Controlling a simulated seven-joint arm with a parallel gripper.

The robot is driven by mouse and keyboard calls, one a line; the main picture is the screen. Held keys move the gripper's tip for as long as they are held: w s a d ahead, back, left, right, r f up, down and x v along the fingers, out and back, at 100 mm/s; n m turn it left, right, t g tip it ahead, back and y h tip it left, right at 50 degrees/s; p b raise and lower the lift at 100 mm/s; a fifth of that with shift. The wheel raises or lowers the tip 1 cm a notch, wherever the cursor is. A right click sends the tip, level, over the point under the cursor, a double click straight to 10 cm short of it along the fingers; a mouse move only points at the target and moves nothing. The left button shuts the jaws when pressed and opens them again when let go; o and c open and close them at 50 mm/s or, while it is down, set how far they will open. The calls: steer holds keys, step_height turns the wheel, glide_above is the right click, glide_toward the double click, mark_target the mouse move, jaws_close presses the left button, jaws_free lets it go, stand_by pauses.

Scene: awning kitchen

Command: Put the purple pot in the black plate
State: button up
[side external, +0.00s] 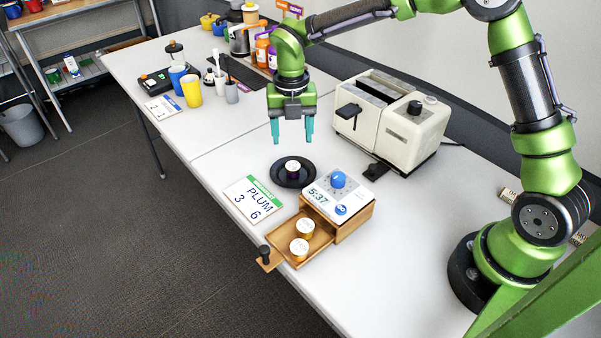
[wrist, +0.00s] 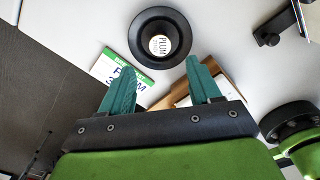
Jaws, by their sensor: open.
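The black plate (side external: 279,180) lies on the white table, left of the toaster. A small dark purple pot (side external: 292,172) with a pale lid stands on it, inside the rim. In the wrist view the pot's lid (wrist: 159,45) reads PLUM and lies within the round black plate (wrist: 143,27). My gripper (side external: 292,138) hangs above the plate with its teal fingers pointing down, spread apart and empty. It is clear of the pot. In the wrist view the two fingers (wrist: 160,68) also stand wide apart with nothing between them.
A wooden box (side external: 352,221) with a clock top stands nearby, its drawer (side external: 271,254) pulled out and holding two orange-sided pots (side external: 299,249). A cream toaster (side external: 391,130) stands behind. Cups and bottles stand farther left.

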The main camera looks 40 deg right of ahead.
steer(key=s+d+r+m+t, duration=0.2)
steer(key=s+r+m, duration=0.5)
steer(key=r+m, duration=0.25)
steer(key=s+d+r+m+t+y, duration=0.1)
steer(key=s+d+r+m+t, duration=0.1)
steer(key=s+m, duration=0.6)
steer(key=s+d+r+m+t+y, duration=0.1)
steer(key=s+m, duration=0.6)
steer(key=m, duration=0.8)
steer(key=shift+s+d+r+t, duration=0.35)
steer(key=shift+d+r+t, duration=0.35)
steer(key=shift+d+t, duration=0.35)
steer(key=shift+a, duration=0.1)
